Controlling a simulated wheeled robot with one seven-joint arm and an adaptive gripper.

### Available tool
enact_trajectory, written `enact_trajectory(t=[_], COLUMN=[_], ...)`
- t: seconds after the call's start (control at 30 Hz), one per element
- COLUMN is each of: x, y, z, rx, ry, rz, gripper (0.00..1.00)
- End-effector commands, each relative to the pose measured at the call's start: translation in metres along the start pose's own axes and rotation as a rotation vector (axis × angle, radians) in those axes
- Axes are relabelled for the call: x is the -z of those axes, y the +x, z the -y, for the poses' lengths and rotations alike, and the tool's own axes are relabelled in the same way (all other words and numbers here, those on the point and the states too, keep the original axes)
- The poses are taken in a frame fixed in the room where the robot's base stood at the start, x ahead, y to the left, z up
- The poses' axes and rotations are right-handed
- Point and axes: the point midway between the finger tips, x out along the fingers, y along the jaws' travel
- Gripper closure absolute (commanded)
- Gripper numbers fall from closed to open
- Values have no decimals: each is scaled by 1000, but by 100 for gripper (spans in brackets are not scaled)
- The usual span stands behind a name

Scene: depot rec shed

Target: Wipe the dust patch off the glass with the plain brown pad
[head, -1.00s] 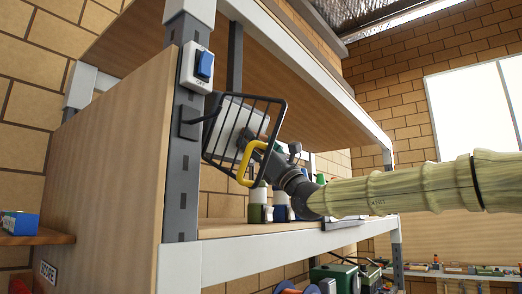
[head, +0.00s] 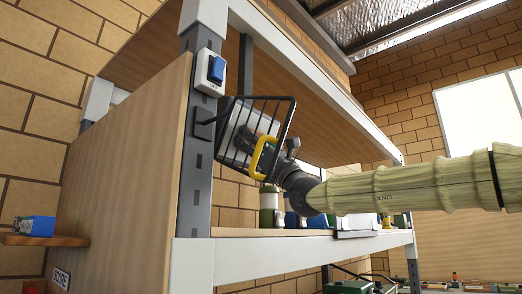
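A lamp with a black wire guard (head: 291,112) is fixed to the shelf's front post in the head view. Its pale glass face (head: 237,124) shows partly through the wires. My gripper (head: 271,148) is dark and small here, at the right side of the guard, overlapping it in the picture. I cannot tell whether it touches the lamp. A yellow loop-shaped part (head: 257,160) shows at the gripper, in front of the guard's lower right. I cannot make out the brown pad or the dust patch. The finger opening is hidden among the dark parts and wires.
The grey shelf post (head: 192,190) bears a blue switch (head: 216,69) above the lamp. A wooden side panel (head: 130,165) stands left. Several containers, one green and white (head: 269,200), stand on the lower shelf board below my gripper. The upper shelf (head: 300,105) overhangs behind.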

Motion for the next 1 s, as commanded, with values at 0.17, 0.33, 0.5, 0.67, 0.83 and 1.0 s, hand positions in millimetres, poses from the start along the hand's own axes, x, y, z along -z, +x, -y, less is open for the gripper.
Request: enact_trajectory(t=[0.17,0.33,0.5,0.67,0.83,1.0], x=[1,3,2,3,3,4], y=[0,-1,-1,-1,1,2], z=[-5,-13,-25,-36,-45,-47], rx=[-1,-2,-3,-3,-3,-4], ry=[0,0,0,-1,1,1], rz=[0,-1,1,0,-1,-2], gripper=[39,39,39,39,39,39])
